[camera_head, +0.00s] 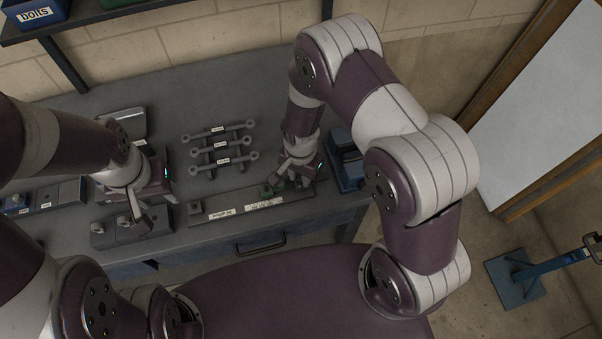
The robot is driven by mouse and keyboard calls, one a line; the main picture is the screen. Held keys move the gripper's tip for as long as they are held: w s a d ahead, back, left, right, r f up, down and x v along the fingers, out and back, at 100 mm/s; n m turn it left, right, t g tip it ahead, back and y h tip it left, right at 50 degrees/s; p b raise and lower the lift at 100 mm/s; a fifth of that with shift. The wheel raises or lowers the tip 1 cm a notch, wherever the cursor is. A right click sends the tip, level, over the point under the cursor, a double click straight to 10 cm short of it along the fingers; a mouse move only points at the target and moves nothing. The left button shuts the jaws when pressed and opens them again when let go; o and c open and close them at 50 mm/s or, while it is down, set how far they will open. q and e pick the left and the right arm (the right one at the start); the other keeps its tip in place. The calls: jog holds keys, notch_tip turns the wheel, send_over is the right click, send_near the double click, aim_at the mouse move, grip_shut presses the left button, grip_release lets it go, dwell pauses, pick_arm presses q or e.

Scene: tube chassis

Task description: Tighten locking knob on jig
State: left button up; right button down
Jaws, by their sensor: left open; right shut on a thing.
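The jig (235,214) is a long flat grey bar with white labels, lying along the front of the bench. A small dark green part (267,190) stands on it near its right end. My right gripper (287,178) is at that right end, shut on what appears to be the locking knob, which its fingers mostly hide. My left gripper (152,206) is open above a grey block fixture (130,230) to the left of the jig. I cannot tell whether it touches the fixture.
Several labelled grey rods (220,144) lie behind the jig on the bench (215,98). More blocks (50,196) lie at the left. A shelf with a blue bolts bin (35,14) hangs at the upper left.

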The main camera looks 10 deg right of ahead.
aim_at(300, 176)
jog(key=m, duration=0.7)
jog(key=shift+w+a+r, duration=0.1)
jog(key=shift+w+r, duration=0.05)
jog(key=shift+w, duration=0.15)
dwell(0.4)
jog(key=c, duration=1)
grip_release()
jog(key=shift+c, duration=0.2)
jog(key=shift+o, duration=1)
jog(key=shift+s, duration=0.1)
notch_tip(300, 176, up, 13)
jog(key=b, duration=0.2)
jog(key=shift+f, duration=0.2)
